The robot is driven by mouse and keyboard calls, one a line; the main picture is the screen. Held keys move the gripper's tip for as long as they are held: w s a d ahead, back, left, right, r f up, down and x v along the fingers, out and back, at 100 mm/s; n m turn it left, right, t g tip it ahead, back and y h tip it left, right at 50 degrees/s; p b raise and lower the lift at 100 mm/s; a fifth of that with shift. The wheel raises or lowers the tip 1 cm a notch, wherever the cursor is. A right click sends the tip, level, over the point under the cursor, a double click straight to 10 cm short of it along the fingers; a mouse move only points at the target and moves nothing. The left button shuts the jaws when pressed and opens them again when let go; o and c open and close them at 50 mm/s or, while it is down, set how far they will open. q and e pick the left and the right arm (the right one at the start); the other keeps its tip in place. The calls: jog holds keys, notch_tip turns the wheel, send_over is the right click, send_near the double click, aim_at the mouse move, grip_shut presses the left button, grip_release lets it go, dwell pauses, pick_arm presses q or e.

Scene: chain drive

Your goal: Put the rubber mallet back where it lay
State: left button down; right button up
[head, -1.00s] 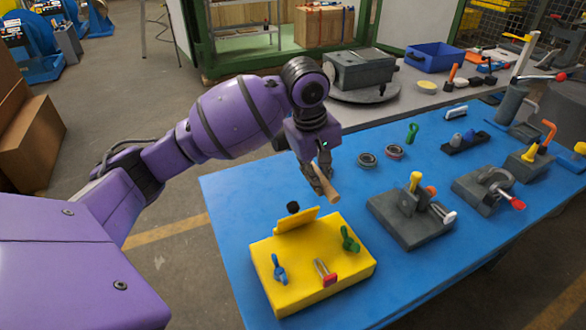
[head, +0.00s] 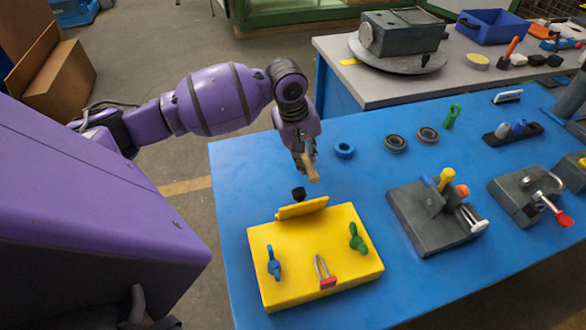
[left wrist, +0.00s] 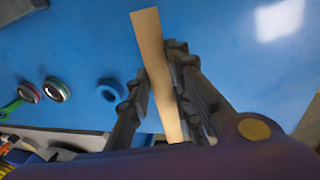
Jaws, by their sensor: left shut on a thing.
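My left gripper (head: 308,166) is above the blue table, behind the yellow fixture block. It is shut on a light wooden handle, the part of the rubber mallet (head: 312,171) that shows. In the left wrist view the handle (left wrist: 152,62) runs between the two dark fingers (left wrist: 164,95) and sticks out past them. My right gripper is not in view.
A blue ring (head: 344,150) and two dark rings (head: 395,143) lie to the right. A grey clamp fixture (head: 415,222) stands farther right. The table's left strip is bare.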

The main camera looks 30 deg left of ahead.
aim_at(296, 177)
pick_arm(q)
jog(key=shift+a+f, duration=0.9)
jog(key=shift+f, duration=0.2)
jog(key=f, duration=0.1)
jog(key=a+f, duration=0.1)
jog(key=f, duration=0.2)
jog(key=shift+s+a+f, duration=0.15)
jog(key=shift+a+f, duration=0.15)
jog(key=shift+f, duration=0.1)
jog(key=c, duration=1.9)
grip_release()
jog(key=shift+o, duration=0.2)
jog(key=v, duration=1.2)
jog(key=shift+p, duration=0.4)
